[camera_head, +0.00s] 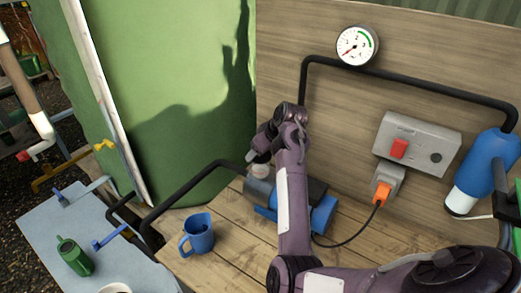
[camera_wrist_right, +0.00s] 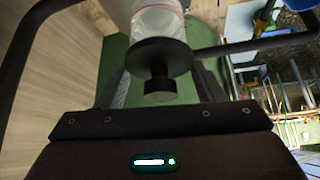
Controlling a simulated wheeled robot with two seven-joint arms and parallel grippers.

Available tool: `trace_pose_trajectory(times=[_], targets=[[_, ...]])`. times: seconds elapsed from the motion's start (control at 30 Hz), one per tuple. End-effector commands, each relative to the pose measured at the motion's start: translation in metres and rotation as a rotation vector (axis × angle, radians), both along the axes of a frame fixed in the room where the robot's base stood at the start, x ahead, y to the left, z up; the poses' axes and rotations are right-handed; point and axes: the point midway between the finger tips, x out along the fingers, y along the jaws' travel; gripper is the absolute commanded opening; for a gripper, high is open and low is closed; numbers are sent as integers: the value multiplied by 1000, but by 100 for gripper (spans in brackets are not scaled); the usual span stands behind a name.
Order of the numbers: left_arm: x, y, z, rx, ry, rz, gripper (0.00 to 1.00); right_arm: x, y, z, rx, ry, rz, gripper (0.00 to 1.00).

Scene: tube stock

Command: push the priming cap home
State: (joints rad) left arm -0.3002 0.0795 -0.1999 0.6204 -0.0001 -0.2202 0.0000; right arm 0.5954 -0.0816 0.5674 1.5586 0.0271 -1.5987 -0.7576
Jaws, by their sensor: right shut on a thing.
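The pump (camera_head: 323,214), blue with a grey front, sits on the wooden bench, partly hidden by my right arm. A pale clear neck (camera_head: 260,171) stands on its front end. In the right wrist view, the priming cap (camera_wrist_right: 158,56) is a black disc with a short black knob, in line with a clear cylinder (camera_wrist_right: 158,20) with a red band. I cannot tell whether the disc is fully seated. My right gripper (camera_head: 258,158) is above the neck. Its fingers (camera_wrist_right: 160,88) are shut on the cap's knob. My left gripper is in neither view.
A black pipe (camera_head: 190,185) runs left from the pump; another rises past the gauge (camera_head: 357,46). A blue mug (camera_head: 198,234) stands in front. A switch box (camera_head: 418,142), orange plug (camera_head: 382,193) and blue vessel (camera_head: 485,168) are right.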

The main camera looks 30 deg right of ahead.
Motion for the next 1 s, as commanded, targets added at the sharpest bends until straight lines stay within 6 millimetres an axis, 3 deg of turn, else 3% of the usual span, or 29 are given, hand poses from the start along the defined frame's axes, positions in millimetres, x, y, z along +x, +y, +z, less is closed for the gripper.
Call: trace_pose_trajectory(times=[1.0], targets=[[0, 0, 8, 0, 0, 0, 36, 0, 0, -3, 1, 1, 1, 39]])
